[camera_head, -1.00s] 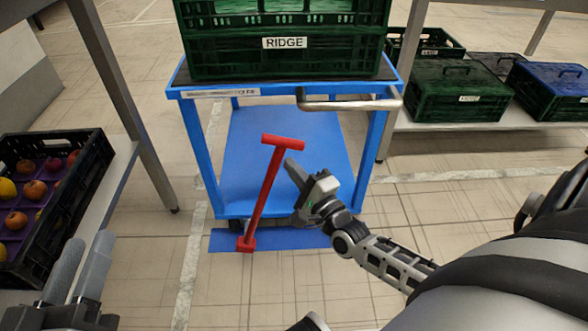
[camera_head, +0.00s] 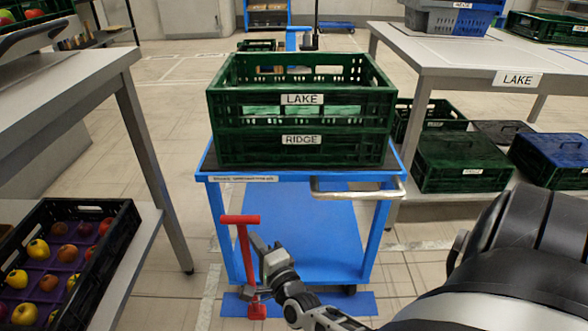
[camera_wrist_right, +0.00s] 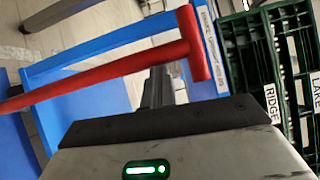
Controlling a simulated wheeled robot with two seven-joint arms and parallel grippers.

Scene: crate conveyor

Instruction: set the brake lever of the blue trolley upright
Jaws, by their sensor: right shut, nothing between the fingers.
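The blue trolley (camera_head: 218,235) stands ahead. Its red brake lever (camera_head: 243,250) has a T-shaped top and a red foot at the trolley's lower front. The lever stands close to upright, roughly parallel to the trolley's front left leg. In the right wrist view the lever (camera_wrist_right: 110,73) crosses just beyond the fingers. My right gripper (camera_head: 257,243) is shut and empty, just right of the lever's shaft; whether it touches is unclear. Its fingers also show in the wrist view (camera_wrist_right: 160,88).
Green crates labelled LAKE (camera_head: 301,99) and RIDGE (camera_head: 300,140) are stacked on the trolley, above a metal handle (camera_head: 355,193). A black fruit crate (camera_head: 118,235) sits on the left shelf. Tables stand on both sides. Floor left of the trolley is clear.

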